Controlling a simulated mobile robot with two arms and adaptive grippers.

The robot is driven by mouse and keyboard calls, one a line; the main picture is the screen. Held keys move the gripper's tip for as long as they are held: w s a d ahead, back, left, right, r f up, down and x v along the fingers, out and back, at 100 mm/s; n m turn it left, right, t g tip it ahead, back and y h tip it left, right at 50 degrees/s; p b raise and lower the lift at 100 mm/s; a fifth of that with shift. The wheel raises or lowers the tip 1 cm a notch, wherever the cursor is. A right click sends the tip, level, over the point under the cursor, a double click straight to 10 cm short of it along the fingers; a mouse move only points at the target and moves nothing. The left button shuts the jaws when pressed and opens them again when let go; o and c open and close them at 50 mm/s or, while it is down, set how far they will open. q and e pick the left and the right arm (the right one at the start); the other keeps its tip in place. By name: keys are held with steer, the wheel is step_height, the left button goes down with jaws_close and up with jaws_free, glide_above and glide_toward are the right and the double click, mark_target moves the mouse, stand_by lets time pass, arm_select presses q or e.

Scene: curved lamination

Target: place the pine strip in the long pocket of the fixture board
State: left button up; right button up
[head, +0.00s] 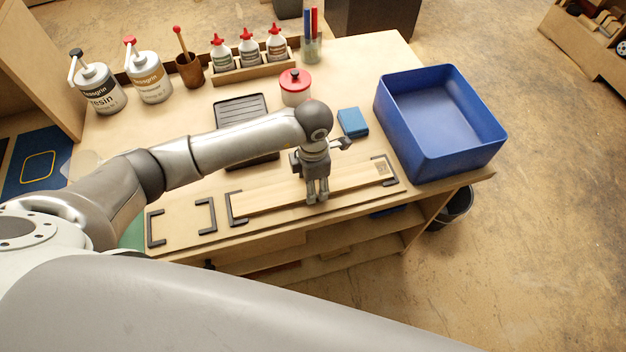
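The pine strip (270,194) is a long, pale, flat piece with a dark printed mark near its right end. It lies along the long pocket, between the dark corner brackets (233,208) of the fixture board (182,238), at the table's front edge. Whether it is fully seated is too small to tell. My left gripper (317,198) points down at the strip's middle, its two fingers close together and hiding part of it. I cannot tell whether they grip it. My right gripper is not in view.
A shorter bracketed pocket (181,222) is empty at left. A blue bin (440,158) stands at right, with a blue block (352,122) beside it. A red-lidded jar (295,88), bottles in a rack (250,72) and resin pumps (98,90) stand behind.

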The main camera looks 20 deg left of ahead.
arm_select(q)
steer(key=o, duration=0.5)
steer(key=shift+r, duration=0.1)
steer(key=shift+r, duration=0.15)
step_height(320, 180, up, 12)
steer(key=b, duration=0.3)
